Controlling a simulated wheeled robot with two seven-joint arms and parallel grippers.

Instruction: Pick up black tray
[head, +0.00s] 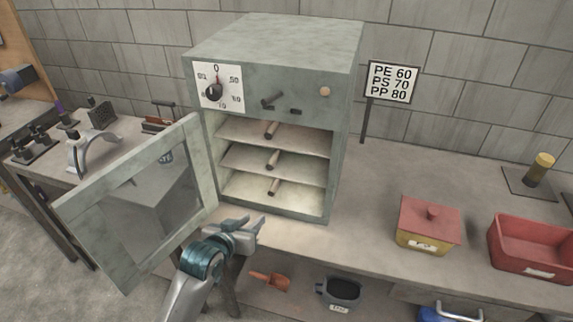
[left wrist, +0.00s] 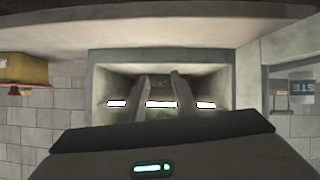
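A black tray (head: 340,290) with a pale label on its front sits below the bench top, at the lower middle of the head view. My left gripper (head: 250,226) is in front of the open cabinet, above and to the left of the black tray, and apart from it. Its two fingers also show in the left wrist view (left wrist: 160,98), with a gap between them and nothing held. The black tray cannot be made out in the left wrist view. My right gripper is in neither view.
The grey cabinet (head: 347,85) stands open, its windowed door (head: 72,212) swung left. Its shelves hold rods (head: 273,159). An orange scoop-like item (head: 270,281) lies left of the tray. A red-lidded box (head: 430,219) and red bin (head: 535,262) stand right; the bench between is clear.

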